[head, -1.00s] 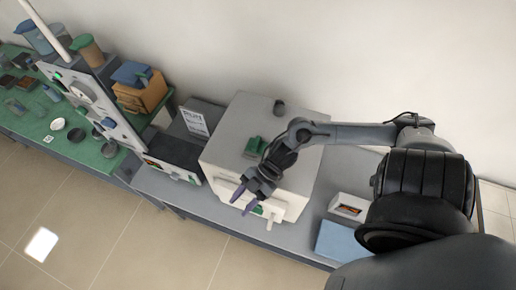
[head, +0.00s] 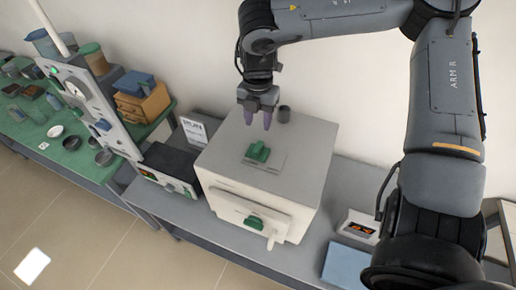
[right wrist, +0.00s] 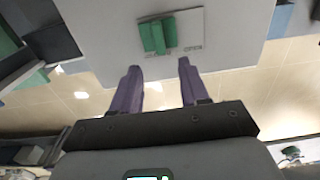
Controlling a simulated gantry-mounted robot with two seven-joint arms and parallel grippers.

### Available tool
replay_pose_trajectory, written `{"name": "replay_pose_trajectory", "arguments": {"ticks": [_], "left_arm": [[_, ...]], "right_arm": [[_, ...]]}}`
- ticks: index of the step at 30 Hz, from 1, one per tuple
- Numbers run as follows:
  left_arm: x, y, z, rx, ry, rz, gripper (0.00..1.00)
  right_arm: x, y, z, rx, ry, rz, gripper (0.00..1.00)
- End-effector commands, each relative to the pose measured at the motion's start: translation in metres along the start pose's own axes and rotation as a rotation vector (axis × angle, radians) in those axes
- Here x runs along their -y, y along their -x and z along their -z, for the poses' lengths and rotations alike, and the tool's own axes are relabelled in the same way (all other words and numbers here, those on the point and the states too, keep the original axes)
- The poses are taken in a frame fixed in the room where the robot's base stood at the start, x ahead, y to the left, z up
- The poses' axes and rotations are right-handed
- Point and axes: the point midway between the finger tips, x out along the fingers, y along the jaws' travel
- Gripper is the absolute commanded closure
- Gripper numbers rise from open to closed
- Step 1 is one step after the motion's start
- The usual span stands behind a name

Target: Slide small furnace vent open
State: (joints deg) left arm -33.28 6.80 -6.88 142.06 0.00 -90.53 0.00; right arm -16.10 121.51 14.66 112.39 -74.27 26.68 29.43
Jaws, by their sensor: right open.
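The white box furnace (head: 225,165) stands on the grey bench. On its top a green vent slider (head: 258,151) sits on a flat pale plate (head: 276,162). In the right wrist view the green slider (right wrist: 157,36) lies toward the left of its plate (right wrist: 190,25), away from the end with the "OPEN" label. A label at the slider's end is too small to read surely. My right gripper (head: 258,119) is open and empty, pointing down above the furnace top, behind the slider in the head view. Its fingers (right wrist: 158,66) are apart from the slider. My left gripper is out of view.
A dark-topped unit (head: 168,168) is to the left; a blue pad (head: 343,264) and a small display box (head: 358,227) are to the right.

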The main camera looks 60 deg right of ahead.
Motion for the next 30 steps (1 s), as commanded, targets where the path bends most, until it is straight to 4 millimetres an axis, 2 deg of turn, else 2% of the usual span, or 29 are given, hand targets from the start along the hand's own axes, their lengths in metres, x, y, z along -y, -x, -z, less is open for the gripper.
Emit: {"name": "replay_pose_trajectory", "arguments": {"ticks": [1, 8, 21, 30], "left_arm": [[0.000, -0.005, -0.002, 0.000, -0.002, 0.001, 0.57], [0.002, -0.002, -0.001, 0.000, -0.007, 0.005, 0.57], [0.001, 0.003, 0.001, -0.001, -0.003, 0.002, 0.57], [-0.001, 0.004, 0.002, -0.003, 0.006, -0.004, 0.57]], "right_arm": [[-0.001, -0.003, -0.001, 0.010, 0.003, -0.003, 0.55], [-0.001, -0.024, 0.000, 0.004, 0.003, -0.005, 0.55], [-0.001, -0.091, -0.001, 0.006, 0.002, -0.005, 0.55], [-0.002, -0.108, -0.001, 0.005, 0.002, -0.008, 0.55]]}}
